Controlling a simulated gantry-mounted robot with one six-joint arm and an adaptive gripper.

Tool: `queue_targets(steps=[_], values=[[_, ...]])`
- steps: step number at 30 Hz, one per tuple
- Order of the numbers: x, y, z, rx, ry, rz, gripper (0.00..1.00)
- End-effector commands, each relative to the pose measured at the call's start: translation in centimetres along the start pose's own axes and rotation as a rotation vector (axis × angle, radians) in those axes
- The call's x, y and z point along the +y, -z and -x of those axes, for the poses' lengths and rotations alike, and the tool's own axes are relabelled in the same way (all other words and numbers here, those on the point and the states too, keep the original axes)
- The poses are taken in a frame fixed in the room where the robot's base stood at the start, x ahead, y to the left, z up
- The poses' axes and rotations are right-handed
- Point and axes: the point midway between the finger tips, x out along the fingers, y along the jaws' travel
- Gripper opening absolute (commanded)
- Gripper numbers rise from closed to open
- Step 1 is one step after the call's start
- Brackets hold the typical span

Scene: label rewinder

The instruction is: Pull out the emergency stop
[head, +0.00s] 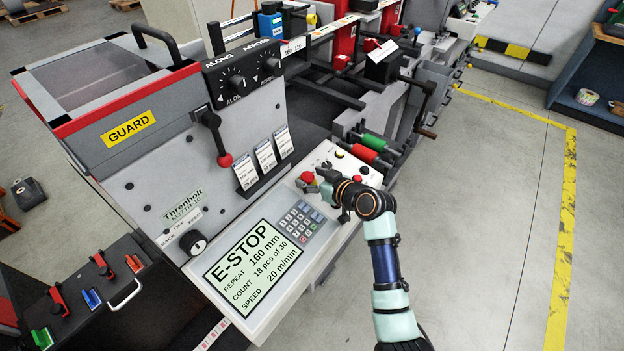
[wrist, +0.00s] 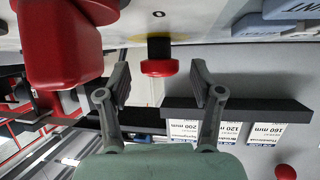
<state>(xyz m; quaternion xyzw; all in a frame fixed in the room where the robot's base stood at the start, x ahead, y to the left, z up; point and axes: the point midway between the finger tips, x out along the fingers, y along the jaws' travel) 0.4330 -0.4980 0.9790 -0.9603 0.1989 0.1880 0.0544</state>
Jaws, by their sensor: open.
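The emergency stop is a red mushroom button (head: 307,177) on the sloped control panel, above the keypad. In the wrist view the red button (wrist: 159,68) stands out from a yellow backing (wrist: 159,46). My gripper (head: 318,184) is at the panel, close by the button, and partly hides this area in the head view. In the wrist view my gripper (wrist: 162,84) is open, one finger on each side of the button, with a gap on both sides. The display (head: 252,266) reads E-STOP, with repeat 160 mm, count 18 pcs of 30 and speed 20 m/min.
A keypad (head: 301,221) lies below the button. Label cards (head: 265,157) in a dark holder and a red-knobbed lever (head: 218,142) stand to the left. Green and red rollers (head: 368,147) are behind. A large red part (wrist: 62,45) is near one finger.

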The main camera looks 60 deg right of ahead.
Motion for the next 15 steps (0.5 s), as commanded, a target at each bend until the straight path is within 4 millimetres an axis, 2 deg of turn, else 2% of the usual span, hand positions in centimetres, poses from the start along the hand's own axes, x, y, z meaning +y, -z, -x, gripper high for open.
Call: queue_targets(steps=[4,5,15], values=[[-0.01,0.04,0.03,0.0,0.0,0.0,0.66],[-0.01,0.04,0.03,0.0,0.0,0.0,0.62],[-0.01,0.03,0.05,0.0,0.0,0.0,0.06]])
